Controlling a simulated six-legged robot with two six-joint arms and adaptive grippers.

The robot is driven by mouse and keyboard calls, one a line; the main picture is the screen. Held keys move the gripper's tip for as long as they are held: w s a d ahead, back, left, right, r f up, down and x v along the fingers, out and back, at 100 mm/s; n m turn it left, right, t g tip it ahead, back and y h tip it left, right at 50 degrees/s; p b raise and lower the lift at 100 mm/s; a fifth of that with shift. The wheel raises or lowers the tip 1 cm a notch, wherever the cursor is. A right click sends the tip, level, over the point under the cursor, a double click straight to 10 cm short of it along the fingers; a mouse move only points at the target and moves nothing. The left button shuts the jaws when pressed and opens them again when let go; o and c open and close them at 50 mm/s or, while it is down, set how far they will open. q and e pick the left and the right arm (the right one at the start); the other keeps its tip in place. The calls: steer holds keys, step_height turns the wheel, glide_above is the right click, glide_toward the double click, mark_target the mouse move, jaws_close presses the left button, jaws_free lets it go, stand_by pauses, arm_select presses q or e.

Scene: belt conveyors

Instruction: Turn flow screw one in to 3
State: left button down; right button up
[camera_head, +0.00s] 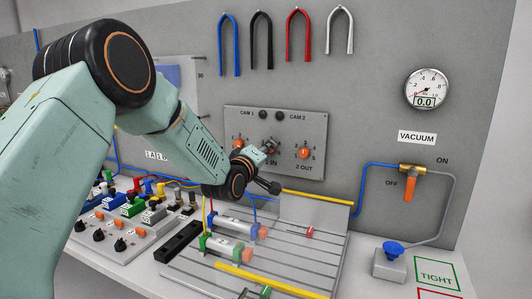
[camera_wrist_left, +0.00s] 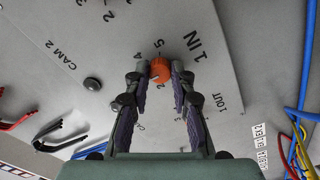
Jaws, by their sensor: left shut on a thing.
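Flow screw one in is an orange knob (camera_wrist_left: 160,70) on the grey panel, beside the printed label 1 IN in the left wrist view. My left gripper (camera_wrist_left: 160,72) has a fingertip on each side of it and is shut on it. Scale numbers such as 5, 4 and 2 stand around the knob. I cannot tell where its pointer stands. In the head view my left gripper (camera_head: 268,148) is at the middle of the panel (camera_head: 318,120) and hides most of this screw. My right gripper is not in view.
Other orange screws sit left (camera_head: 238,143) and right (camera_head: 304,152) of my gripper. Two black cam knobs (camera_head: 280,116) are above. Below is a slotted plate (camera_head: 320,250) with cylinders and yellow bars. A vacuum gauge (camera_head: 427,88) and an orange valve handle (camera_head: 409,188) are at right.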

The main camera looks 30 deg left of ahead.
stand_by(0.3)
arm_select(q)
steer(key=c, duration=1.1)
jaws_free()
steer(key=shift+c, duration=0.2)
steer(key=s, duration=1.2)
steer(key=shift+d, duration=0.35)
